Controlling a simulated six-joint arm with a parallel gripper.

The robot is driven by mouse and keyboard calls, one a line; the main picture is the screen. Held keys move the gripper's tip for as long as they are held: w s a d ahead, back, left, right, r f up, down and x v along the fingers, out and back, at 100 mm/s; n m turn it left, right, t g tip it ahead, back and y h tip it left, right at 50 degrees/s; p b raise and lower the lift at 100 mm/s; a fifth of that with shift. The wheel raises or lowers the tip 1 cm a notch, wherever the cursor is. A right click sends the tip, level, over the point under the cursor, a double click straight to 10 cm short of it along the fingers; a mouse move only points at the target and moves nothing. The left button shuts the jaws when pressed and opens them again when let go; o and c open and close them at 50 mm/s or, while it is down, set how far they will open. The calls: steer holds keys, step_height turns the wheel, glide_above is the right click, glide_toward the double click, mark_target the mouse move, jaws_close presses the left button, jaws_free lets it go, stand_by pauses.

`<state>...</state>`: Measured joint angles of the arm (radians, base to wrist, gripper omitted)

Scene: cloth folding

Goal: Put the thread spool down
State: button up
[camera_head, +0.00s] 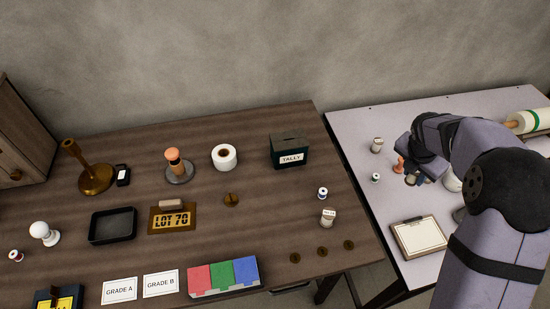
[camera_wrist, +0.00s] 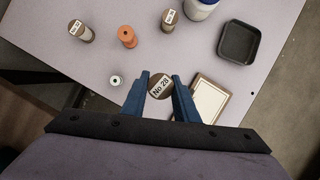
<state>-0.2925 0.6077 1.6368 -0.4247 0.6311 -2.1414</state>
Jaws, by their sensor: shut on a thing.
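My gripper (camera_wrist: 161,78) is over the pale table on the right and shut on the thread spool (camera_wrist: 159,86). The spool has a round top with a brown rim and a white label reading "No 28"; it sits between the two blue fingers. In the head view my gripper (camera_head: 412,178) points down beside a small orange piece, and the held spool is mostly hidden there. Whether the spool's base touches the table cannot be told.
Near my gripper on the pale table (camera_head: 350,125) stand an orange piece (camera_wrist: 127,36), labelled cylinders (camera_wrist: 80,31) (camera_wrist: 169,20), a small white-topped spool (camera_wrist: 116,80), a clipboard (camera_wrist: 207,101), a jar (camera_wrist: 202,6) and a black tray (camera_wrist: 239,42). The brown table (camera_head: 270,225) is to the left.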

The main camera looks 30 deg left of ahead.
steer(key=s+a+r+n+y+p, duration=0.1)
steer(key=s+a+r+n+p, duration=0.2)
steer(key=a, duration=1)
step_height(320, 180, up, 5)
steer(key=n+y+p, duration=0.3)
steer(key=n+p, duration=0.1)
steer(key=n, duration=0.4)
glide_above(265, 190)
steer(key=s, duration=0.2)
steer(key=shift+w+d, duration=0.25)
steer(key=shift+d, duration=0.15)
steer(key=shift+f, duration=5.05)
steer(key=shift+f, duration=0.15)
steer(key=o, duration=1)
